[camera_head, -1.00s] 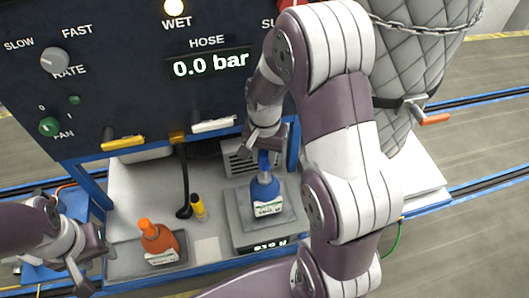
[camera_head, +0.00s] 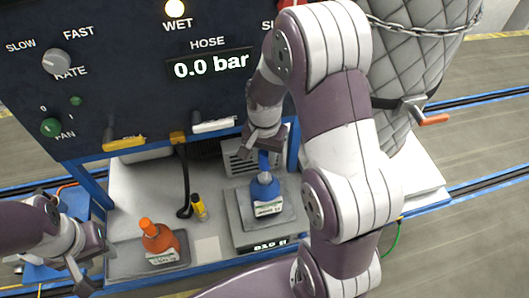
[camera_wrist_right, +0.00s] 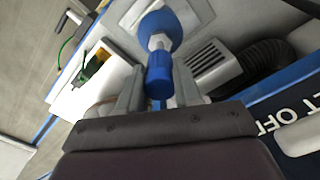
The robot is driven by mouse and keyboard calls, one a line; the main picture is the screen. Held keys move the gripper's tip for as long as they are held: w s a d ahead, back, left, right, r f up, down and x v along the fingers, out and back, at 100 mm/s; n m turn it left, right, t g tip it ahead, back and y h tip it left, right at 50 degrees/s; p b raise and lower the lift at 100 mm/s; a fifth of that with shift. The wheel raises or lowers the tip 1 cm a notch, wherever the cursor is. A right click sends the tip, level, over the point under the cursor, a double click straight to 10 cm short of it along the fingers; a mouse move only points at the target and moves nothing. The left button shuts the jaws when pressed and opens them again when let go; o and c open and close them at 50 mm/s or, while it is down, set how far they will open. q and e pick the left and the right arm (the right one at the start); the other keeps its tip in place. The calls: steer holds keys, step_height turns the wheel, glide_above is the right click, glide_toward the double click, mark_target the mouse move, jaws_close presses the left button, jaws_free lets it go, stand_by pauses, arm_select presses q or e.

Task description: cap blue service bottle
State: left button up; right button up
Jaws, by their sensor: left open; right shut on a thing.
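The blue service bottle (camera_head: 266,192) with a white label stands on the scale's plate in the head view. Its blue body and pale neck also show in the wrist view (camera_wrist_right: 159,24). My right gripper (camera_wrist_right: 158,88) is shut on a blue cap (camera_wrist_right: 159,72), directly over the bottle's neck. The cap shows in the head view (camera_head: 263,158) too. Whether the cap is seated on the neck I cannot tell. My left gripper (camera_head: 92,270) is open and empty, left of the orange bottle.
An orange bottle (camera_head: 158,238) stands on a dark tray (camera_head: 125,262) at the front left. A yellow-and-black marker-like item (camera_head: 199,207) and a black hose (camera_head: 184,185) stand between the bottles. The scale (camera_head: 240,236) lies under the blue bottle. The dark control panel (camera_head: 110,90) rises behind.

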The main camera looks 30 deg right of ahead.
mark_target(265, 167)
stand_by(0.6)
steer(key=shift+f+b, duration=1.65)
steer(key=shift+f, duration=0.95)
steer(key=o, duration=1.1)
step_height(265, 167, up, 12)
steer(key=shift+f+b, duration=0.1)
steer(key=shift+b, duration=0.55)
steer(key=shift+r, duration=0.45)
